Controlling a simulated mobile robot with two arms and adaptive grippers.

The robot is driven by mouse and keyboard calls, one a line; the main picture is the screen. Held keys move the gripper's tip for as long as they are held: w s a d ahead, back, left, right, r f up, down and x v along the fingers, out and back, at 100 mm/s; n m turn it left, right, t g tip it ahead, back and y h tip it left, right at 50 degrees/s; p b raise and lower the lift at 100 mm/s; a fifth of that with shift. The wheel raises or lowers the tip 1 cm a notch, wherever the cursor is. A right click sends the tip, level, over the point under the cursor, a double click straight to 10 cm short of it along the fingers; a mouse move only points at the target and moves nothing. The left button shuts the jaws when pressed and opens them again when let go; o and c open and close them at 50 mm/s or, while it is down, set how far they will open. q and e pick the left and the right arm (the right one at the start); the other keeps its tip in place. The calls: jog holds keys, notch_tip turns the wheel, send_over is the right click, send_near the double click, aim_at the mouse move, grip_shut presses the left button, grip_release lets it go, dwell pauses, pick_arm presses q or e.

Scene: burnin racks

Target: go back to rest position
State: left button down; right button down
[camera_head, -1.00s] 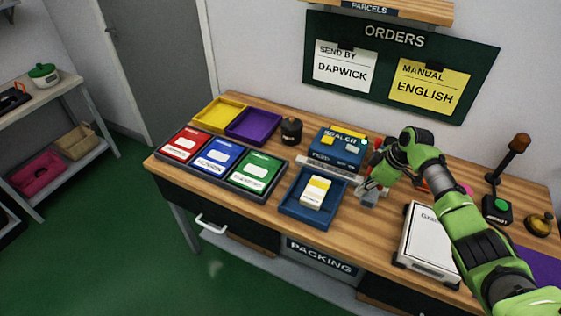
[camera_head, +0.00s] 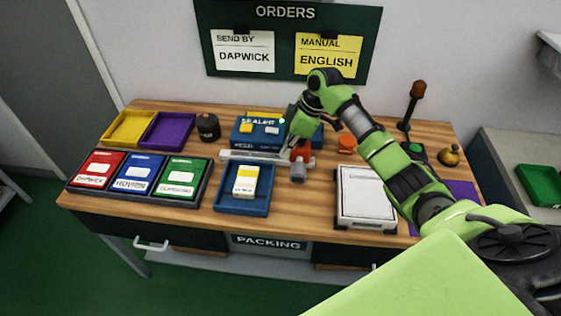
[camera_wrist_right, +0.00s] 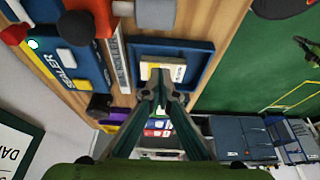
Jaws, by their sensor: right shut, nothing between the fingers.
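My right arm comes in from the right in the head view, over the packing table (camera_head: 330,215). Its gripper (camera_head: 288,150) is above the table by the right end of the blue sealer (camera_head: 262,143). In the right wrist view the gripper (camera_wrist_right: 162,92) is shut and its fingers hold nothing. Beyond the fingertips is the blue tray (camera_wrist_right: 195,50), with a white and yellow box (camera_wrist_right: 178,70) in it. The tray also shows in the head view (camera_head: 240,208). My left gripper is not in view.
A red and grey tool (camera_head: 298,172) lies close under the gripper. A white flat box or scale (camera_head: 366,195) is to its right. A signal lamp (camera_head: 417,92) stands at the back right.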

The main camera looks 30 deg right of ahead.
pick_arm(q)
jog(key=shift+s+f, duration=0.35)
pick_arm(e)
jog(key=shift+v, duration=1)
